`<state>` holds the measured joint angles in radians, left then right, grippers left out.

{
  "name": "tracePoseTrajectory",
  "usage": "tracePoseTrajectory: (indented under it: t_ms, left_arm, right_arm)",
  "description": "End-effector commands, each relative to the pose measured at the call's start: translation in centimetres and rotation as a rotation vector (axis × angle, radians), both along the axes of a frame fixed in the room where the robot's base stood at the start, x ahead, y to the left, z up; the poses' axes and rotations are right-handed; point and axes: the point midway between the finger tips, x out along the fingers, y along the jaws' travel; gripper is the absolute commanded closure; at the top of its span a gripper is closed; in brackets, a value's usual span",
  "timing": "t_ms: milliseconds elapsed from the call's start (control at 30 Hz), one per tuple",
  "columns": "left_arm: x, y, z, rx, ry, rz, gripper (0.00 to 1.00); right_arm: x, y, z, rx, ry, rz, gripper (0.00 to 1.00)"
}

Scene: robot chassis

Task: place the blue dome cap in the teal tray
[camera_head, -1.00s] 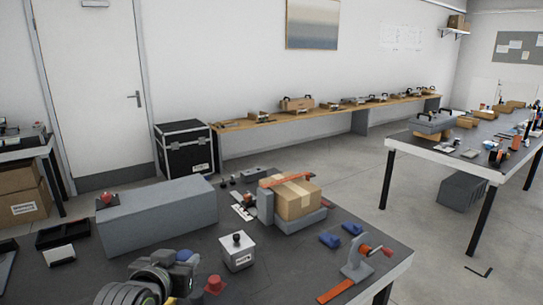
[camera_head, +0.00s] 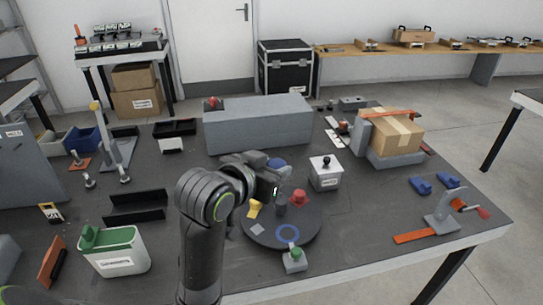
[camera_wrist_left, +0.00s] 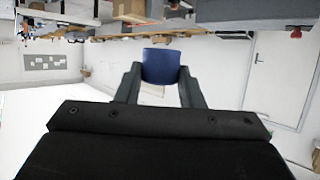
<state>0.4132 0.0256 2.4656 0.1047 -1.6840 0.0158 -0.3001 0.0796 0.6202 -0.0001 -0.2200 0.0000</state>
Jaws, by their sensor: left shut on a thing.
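The blue dome cap (camera_head: 277,163) shows in the head view at the far side of my left gripper, partly hidden by it. In the left wrist view the blue cap (camera_wrist_left: 162,66) sits between the two fingers of my left gripper (camera_wrist_left: 160,80), which is shut on it. In the head view my left gripper (camera_head: 272,178) is above the dark round plate, just left of the white box with a black knob. I cannot make out a clearly teal tray. My right gripper is not in view.
The white knob box (camera_head: 325,176) and long grey block (camera_head: 258,126) stand behind. A white bin with green contents (camera_head: 116,262) stands front left.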

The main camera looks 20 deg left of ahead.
Motion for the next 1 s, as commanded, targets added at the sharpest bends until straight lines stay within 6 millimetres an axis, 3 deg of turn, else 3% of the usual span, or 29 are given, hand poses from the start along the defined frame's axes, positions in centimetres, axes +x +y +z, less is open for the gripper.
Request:
tracePoseTrajectory:
  t_ms: [667,1000]
  left_arm:
    - [-2.7,-5.7,-4.1,-0.002,0.006,-0.588,0.87]
    - [-4.5,-9.6,-6.6,-0.007,0.003,-0.976,0.87]
  right_arm:
    - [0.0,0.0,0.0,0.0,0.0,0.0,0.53]
    - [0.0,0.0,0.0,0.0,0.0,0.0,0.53]
